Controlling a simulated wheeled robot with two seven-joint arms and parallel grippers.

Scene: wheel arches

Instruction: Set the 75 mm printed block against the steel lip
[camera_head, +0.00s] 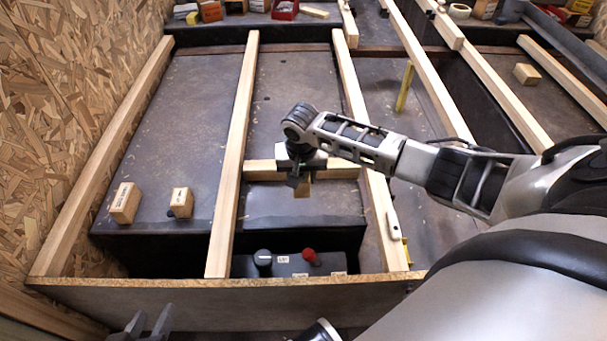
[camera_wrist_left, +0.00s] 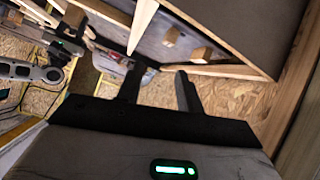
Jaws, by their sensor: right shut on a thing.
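My right gripper (camera_head: 301,182) reaches in from the right and is shut on a small wooden block (camera_head: 303,189), mostly hidden by the fingers, just in front of a short wooden crosspiece. Any print on it is hidden. Two printed wooden blocks stand on the dark floor at the left: one (camera_head: 125,203) near the left beam and one (camera_head: 181,202) to its right. Their lettering is too small to read. I cannot tell the steel lip apart from the dark panel edges. My left gripper (camera_head: 149,322) is open and empty at the bottom left; its parted fingers also show in the left wrist view (camera_wrist_left: 158,88).
Long wooden beams (camera_head: 236,150) divide the dark floor into bays. A control box with a red knob (camera_head: 309,256) sits in the recess behind the front board (camera_head: 220,293). Another block (camera_head: 526,74) lies at the far right. A yellow strip (camera_head: 404,87) stands beyond my right arm.

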